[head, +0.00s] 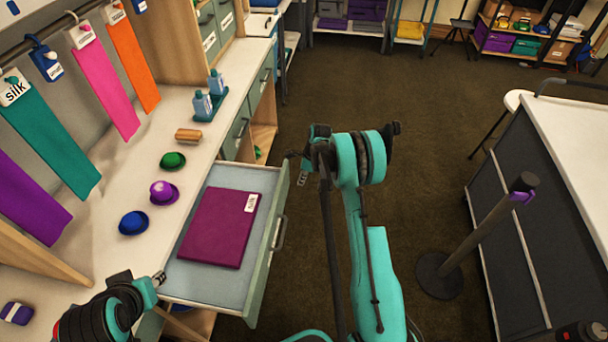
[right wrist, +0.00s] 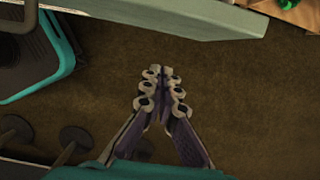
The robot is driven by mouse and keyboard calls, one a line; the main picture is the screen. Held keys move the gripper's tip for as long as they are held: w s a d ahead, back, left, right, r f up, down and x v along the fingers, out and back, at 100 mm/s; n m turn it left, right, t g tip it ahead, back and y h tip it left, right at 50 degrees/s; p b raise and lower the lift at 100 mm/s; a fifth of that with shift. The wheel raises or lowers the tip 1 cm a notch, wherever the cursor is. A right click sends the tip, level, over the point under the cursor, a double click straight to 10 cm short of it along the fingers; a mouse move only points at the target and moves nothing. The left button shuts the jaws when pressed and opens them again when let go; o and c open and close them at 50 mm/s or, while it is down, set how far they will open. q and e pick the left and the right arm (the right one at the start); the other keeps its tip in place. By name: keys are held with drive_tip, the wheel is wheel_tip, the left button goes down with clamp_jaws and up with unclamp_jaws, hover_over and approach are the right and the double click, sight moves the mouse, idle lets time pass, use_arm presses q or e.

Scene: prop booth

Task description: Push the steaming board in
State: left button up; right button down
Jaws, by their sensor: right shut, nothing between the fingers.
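The steaming board seems to be the pulled-out drawer-like unit (head: 185,285) with a pale blue inside, a green-grey front and a bar handle (head: 280,232). A flat magenta pad (head: 215,230) with a white label lies in it. Its front seems to be the pale edge (right wrist: 200,22) at the top of the right wrist view. My right gripper (head: 303,179) is beyond the front's far right corner, over the floor. In the right wrist view its fingers (right wrist: 161,75) are shut and empty. My left gripper (head: 158,279) is by the unit's near left corner; its finger opening is unclear.
On the counter (head: 105,250) are green (head: 173,160), purple (head: 163,192) and blue (head: 134,222) small hats, a wooden brush (head: 188,135) and bottles (head: 203,103). Fabric strips hang at left. A post (head: 490,230) and dark cabinet (head: 545,210) stand right; floor between is clear.

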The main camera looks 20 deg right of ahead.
drive_tip(key=shift+w+a+f+b, duration=0.35)
drive_tip(key=shift+w+a, duration=0.3)
drive_tip(key=shift+a, duration=0.25)
drive_tip(key=shift+w+a+f+b, duration=0.25)
drive_tip(key=shift+w+a+f, duration=0.25)
drive_tip(key=shift+a, duration=0.4)
drive_tip(key=shift+r, duration=0.1)
drive_tip(key=shift+w+a, duration=0.15)
